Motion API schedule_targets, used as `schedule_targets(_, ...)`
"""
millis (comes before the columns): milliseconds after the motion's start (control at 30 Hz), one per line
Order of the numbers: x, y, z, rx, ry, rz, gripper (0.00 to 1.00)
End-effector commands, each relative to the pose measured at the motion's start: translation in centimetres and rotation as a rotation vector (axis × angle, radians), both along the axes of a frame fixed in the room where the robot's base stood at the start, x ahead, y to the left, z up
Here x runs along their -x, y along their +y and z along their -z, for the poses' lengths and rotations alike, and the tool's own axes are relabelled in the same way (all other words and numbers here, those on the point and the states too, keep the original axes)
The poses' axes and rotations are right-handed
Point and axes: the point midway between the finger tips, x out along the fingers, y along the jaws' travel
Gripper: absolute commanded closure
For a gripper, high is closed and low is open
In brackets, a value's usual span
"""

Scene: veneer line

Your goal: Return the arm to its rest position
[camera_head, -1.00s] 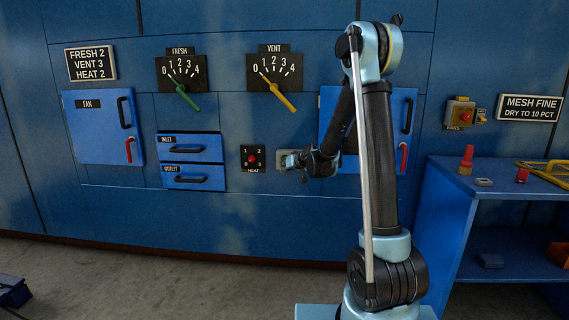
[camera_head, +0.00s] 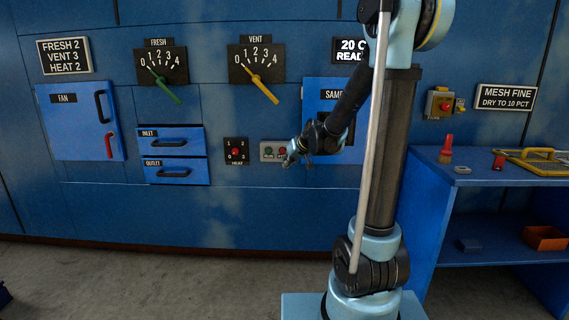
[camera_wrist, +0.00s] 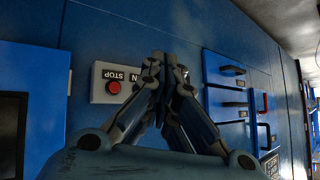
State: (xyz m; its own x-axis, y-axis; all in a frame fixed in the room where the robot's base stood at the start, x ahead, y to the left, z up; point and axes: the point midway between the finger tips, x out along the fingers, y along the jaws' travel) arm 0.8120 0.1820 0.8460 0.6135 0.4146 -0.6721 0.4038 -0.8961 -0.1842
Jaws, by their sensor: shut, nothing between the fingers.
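My gripper (camera_head: 288,161) is at the end of my bent arm, in front of the blue panel wall, close to a grey button box (camera_head: 268,151) with a green and a red button. In the wrist view my gripper (camera_wrist: 162,58) is shut and empty, its fingertips meeting in front of the same box (camera_wrist: 103,97), whose red stop button shows beside them. The picture there is upside down. I cannot tell whether the fingertips touch the box. Part of the box is hidden behind the fingers.
The wall carries a fan door (camera_head: 80,135), inlet and outlet drawers (camera_head: 180,170), a heat dial (camera_head: 236,152) and two gauges. The sample door (camera_head: 318,100) is partly behind my arm. A blue bench (camera_head: 480,178) with several items stands at the right. Floor at left is mostly clear.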

Motion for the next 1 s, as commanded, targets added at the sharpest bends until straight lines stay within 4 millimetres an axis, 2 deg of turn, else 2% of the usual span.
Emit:
schedule_targets(33,1.5,-0.9,-0.2,0.01,0.018,0.008,1.0)
schedule_targets(467,13.2,-7.3,0.3,0.111,0.191,0.08,1.0)
schedule_targets(767,21.6,-11.5,2.1,0.18,0.314,0.149,1.0)
schedule_targets(1000,28.4,-14.4,4.2,0.235,0.414,0.214,1.0)
